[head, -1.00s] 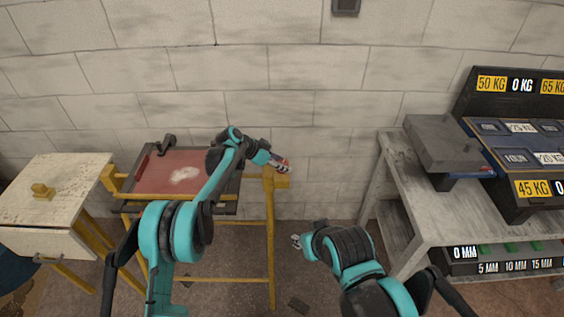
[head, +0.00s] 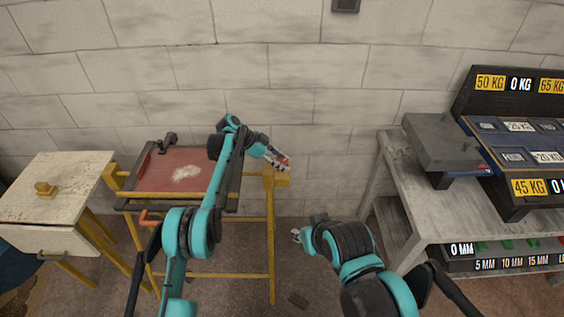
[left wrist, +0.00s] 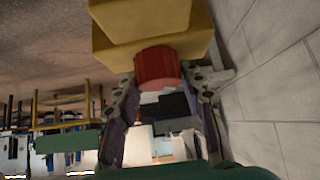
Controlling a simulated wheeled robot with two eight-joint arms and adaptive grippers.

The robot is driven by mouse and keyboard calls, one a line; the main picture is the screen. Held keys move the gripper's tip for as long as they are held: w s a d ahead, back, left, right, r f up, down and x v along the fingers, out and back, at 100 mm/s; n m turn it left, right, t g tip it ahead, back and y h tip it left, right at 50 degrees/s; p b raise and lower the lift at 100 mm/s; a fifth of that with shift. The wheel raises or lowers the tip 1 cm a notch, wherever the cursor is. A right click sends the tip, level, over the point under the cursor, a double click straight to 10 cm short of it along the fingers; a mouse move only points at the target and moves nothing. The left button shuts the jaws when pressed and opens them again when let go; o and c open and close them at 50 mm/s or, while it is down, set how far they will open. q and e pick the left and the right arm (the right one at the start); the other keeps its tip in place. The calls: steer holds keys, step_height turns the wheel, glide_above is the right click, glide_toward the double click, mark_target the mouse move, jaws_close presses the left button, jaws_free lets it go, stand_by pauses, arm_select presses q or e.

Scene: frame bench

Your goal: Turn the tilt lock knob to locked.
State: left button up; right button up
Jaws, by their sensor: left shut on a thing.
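The red knob (left wrist: 157,67) sits on a yellow block (left wrist: 150,28) in the left wrist view. My left gripper (left wrist: 160,78) is shut on it, one finger on each side. In the head view my left gripper (head: 278,158) is at the yellow bracket (head: 276,178) on the right end of the frame (head: 270,230); the knob is mostly hidden there. I cannot read any lock marking. The frame carries a reddish panel (head: 155,178) in a dark rim. My right gripper (head: 296,236) hangs low, right of the frame, touching nothing visible; its jaws are too small to read.
A worn cabinet (head: 70,180) with a yellow knob stands left. An orange-red handle (head: 149,218) shows under the panel. A grey bench (head: 405,180) with weight-labelled racks stands right. The block wall (head: 330,100) is close behind the bracket. Floor between frame and bench is mostly free.

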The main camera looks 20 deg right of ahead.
arm_select(q)
steer(key=shift+f, duration=0.15)
steer(key=o, duration=1.2)
steer(key=v, duration=1.2)
